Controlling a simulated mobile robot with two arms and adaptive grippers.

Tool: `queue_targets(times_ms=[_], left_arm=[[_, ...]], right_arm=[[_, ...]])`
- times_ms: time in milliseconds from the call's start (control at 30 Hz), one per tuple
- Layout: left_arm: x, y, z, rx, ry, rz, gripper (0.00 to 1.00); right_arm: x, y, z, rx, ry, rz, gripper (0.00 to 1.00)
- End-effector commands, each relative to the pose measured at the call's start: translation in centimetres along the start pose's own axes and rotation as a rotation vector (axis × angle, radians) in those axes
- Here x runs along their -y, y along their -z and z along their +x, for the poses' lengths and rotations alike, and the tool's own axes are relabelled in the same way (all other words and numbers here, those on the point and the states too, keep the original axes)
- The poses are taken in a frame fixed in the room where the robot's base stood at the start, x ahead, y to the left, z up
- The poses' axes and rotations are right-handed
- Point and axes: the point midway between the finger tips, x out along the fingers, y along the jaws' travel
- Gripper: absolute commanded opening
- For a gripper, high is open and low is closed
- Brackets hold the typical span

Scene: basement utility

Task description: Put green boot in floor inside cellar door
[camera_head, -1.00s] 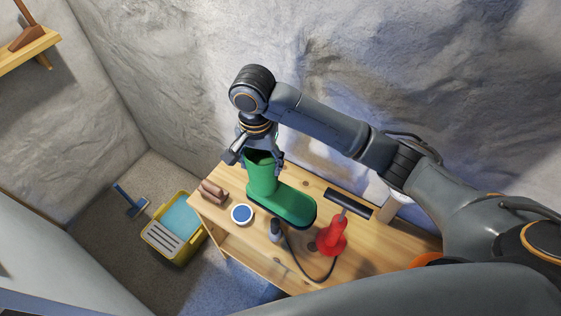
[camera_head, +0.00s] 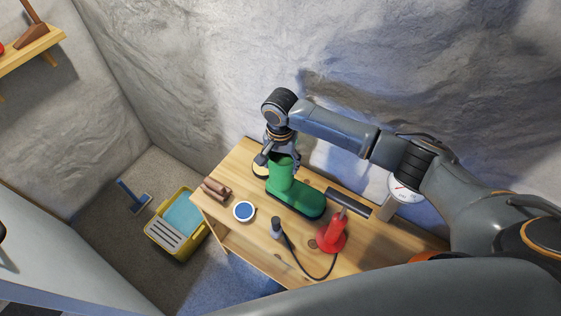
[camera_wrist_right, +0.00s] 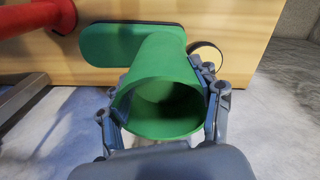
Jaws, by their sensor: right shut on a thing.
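The green boot (camera_head: 285,189) with a dark sole is over the back part of the wooden bench in the head view. My right gripper (camera_head: 281,158) is shut on the top of its shaft from above. In the right wrist view the fingers of this gripper (camera_wrist_right: 166,105) lie on both sides of the boot's open shaft (camera_wrist_right: 165,62). I cannot tell whether the sole touches the bench. A pale panel (camera_head: 75,255) stands at the lower left; I cannot tell whether it is the cellar door. My left gripper is out of view.
The bench (camera_head: 222,226) also bears a blue-topped tin (camera_head: 244,211), brown rolls (camera_head: 216,188), a red tool (camera_head: 332,235) with a cable and a dial gauge (camera_head: 404,190). A yellow bucket (camera_head: 161,239) and a blue brush (camera_head: 131,194) are on the floor (camera_head: 95,215), left of the bench.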

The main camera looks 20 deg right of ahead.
Motion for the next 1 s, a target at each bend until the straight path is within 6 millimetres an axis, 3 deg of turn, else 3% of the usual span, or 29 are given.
queue_targets(times_ms=[367, 400, 467, 833, 1000], left_arm=[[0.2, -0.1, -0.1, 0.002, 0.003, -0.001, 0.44], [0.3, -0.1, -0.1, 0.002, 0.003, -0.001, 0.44], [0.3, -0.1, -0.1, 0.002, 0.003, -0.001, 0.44], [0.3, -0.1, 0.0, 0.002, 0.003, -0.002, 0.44], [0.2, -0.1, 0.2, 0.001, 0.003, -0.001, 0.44]], right_arm=[[0.1, 0.0, 0.2, -0.002, 0.003, 0.0, 0.01], [0.1, 0.0, 0.3, -0.001, 0.001, 0.0, 0.72], [0.1, 0.0, 0.3, -0.001, 0.001, 0.0, 0.84], [0.1, 0.0, 0.2, -0.001, 0.002, 0.0, 0.87], [0.2, 0.1, -1.5, -0.002, 0.005, 0.001, 0.87]])
